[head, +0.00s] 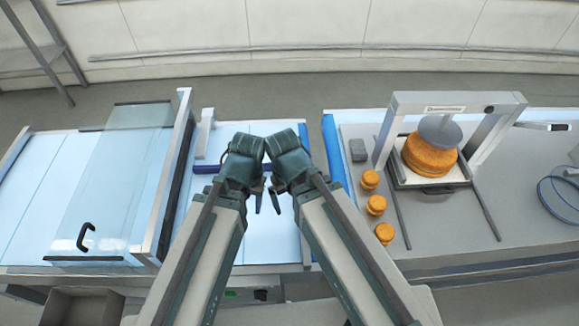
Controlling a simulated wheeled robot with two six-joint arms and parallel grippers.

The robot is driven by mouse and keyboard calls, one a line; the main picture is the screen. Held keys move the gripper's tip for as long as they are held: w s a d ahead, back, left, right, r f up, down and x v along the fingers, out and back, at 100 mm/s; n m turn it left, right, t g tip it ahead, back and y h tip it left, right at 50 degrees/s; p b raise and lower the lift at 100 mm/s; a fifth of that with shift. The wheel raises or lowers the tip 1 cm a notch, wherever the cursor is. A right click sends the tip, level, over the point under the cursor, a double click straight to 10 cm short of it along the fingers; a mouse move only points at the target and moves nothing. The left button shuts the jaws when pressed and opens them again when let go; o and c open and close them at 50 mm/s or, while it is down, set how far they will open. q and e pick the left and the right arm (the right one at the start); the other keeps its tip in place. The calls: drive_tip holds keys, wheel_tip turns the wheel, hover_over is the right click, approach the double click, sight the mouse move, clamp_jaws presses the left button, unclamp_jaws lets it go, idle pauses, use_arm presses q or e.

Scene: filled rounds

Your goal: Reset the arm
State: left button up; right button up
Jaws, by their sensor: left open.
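My two arms come up from the bottom of the head view, and their folded wrists meet near the middle. My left gripper (258,198) hangs beside its wrist with its fingers pointing down toward me; it is open and I see nothing in it. My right gripper (275,199) is close beside it, also pointing down. Its fingers are small and partly hidden by its arm, so I cannot tell how far apart they are.
A glass-covered station (110,180) with a black handle stands on the left. On the right, a press frame (455,102) stands over a large orange round (428,157). Three small orange rounds (375,205) lie beside it. A dark blue bar (207,169) lies behind my wrists.

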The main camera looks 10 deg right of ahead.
use_arm(q)
wheel_tip(320, 180, down, 14)
drive_tip(key=b, duration=1.3)
drive_tip(key=shift+r+b, duration=0.1)
drive_tip(key=shift+b, duration=0.2)
use_arm(e)
wheel_tip(320, 180, down, 14)
drive_tip(key=shift+r, duration=0.1)
use_arm(q)
drive_tip(key=shift+r, duration=0.15)
use_arm(e)
drive_tip(key=shift+r, duration=0.15)
